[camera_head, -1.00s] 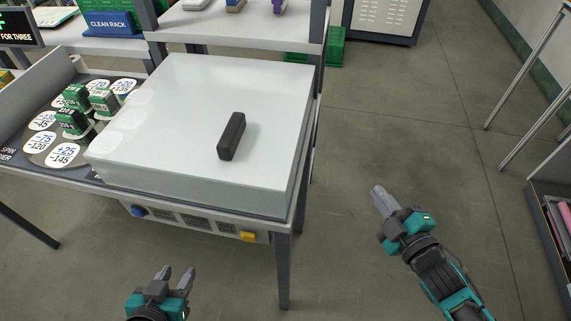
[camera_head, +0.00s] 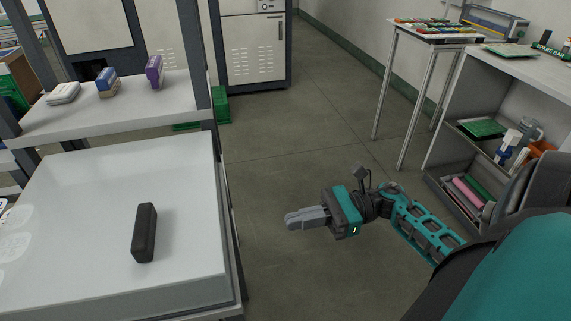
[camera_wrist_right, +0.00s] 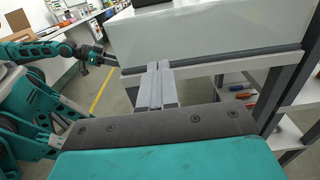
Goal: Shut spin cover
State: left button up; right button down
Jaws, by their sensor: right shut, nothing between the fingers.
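The spin cover (camera_head: 95,200) is a pale, box-like lid on the bench at the left of the head view, with a black bar handle (camera_head: 145,232) on top. Faint white circles show through its left part; its left end is out of the head view. My right gripper (camera_head: 292,219) is shut and empty, over the floor to the right of the cover and apart from it. In the right wrist view, its fingers (camera_wrist_right: 160,82) point toward the cover's side wall (camera_wrist_right: 205,38). My left gripper (camera_wrist_right: 103,58) shows small beside the cover there; its jaw state is unclear.
A shelf (camera_head: 120,113) behind the cover holds several small items. A grey cabinet (camera_head: 254,52) stands at the back. A side table (camera_head: 430,34) and open shelving (camera_head: 485,110) stand at the right. The floor between them is clear.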

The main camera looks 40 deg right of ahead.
jog(key=p, duration=0.2)
send_near(223, 235)
jog(key=x, duration=0.5)
jog(key=shift+w+a, duration=0.15)
jog(key=shift+w+a+f, duration=0.1)
jog(key=shift+w+a, duration=0.2)
jog(key=shift+a, duration=0.35)
jog(key=shift+a, duration=0.1)
